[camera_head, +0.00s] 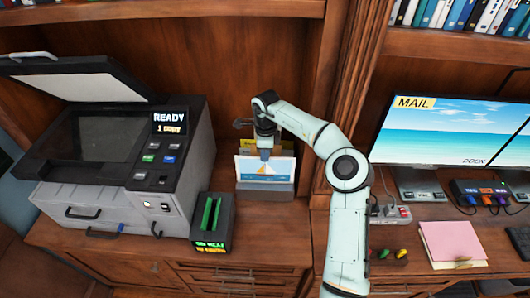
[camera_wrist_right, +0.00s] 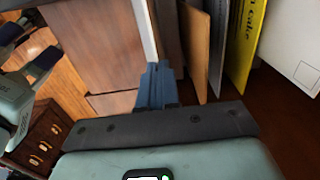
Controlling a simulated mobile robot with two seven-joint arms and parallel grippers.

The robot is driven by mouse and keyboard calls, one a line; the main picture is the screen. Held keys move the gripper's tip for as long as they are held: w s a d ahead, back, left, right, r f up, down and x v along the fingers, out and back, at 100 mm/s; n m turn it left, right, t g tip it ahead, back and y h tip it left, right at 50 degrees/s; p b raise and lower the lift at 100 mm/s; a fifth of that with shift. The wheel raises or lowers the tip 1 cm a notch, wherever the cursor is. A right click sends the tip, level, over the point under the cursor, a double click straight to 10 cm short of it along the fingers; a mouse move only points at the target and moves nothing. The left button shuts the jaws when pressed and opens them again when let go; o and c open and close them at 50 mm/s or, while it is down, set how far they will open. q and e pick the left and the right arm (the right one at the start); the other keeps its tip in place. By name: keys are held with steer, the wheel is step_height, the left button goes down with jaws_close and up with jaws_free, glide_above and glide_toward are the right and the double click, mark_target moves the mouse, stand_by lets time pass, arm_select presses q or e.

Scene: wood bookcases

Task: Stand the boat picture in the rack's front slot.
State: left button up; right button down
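The boat picture (camera_head: 283,168), a white-edged card with a yellow sail on blue, stands roughly upright at the front of the grey rack (camera_head: 266,190). Its lower edge is hidden behind the rack's front bar, so I cannot tell whether it rests on the slot floor. My right gripper (camera_head: 264,153) reaches down from above and is shut on its top edge. In the right wrist view the blue fingers (camera_wrist_right: 157,86) meet at the picture's pale edge (camera_wrist_right: 148,35). Part of my left arm seems to show at that view's left edge; its finger gap is unclear.
Behind the picture, other cards stand in the rack, one of them yellow (camera_head: 258,146). A black block with green slots (camera_head: 211,215) stands left of the rack, beside the copier (camera_head: 120,160). A power strip (camera_head: 391,213) and a pink pad (camera_head: 452,241) lie to the right.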

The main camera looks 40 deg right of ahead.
arm_select(q)
steer(key=shift+s+f+b, duration=0.3)
steer(key=shift+s+f, duration=0.1)
steer(key=shift+s, duration=0.05)
arm_select(e)
steer(key=shift+f, duration=2.75)
steer(key=c, duration=1.3)
jaws_free()
step_height(320, 180, up, 13)
steer(key=shift+s+d+r+p, duration=0.1)
steer(key=shift+s+r+p, duration=0.1)
steer(key=shift+p, duration=0.55)
arm_select(q)
steer(key=shift+w+r, duration=1)
steer(key=shift+w, duration=0.2)
arm_select(e)
steer(key=shift+w, duration=0.1)
steer(key=shift+f, duration=0.1)
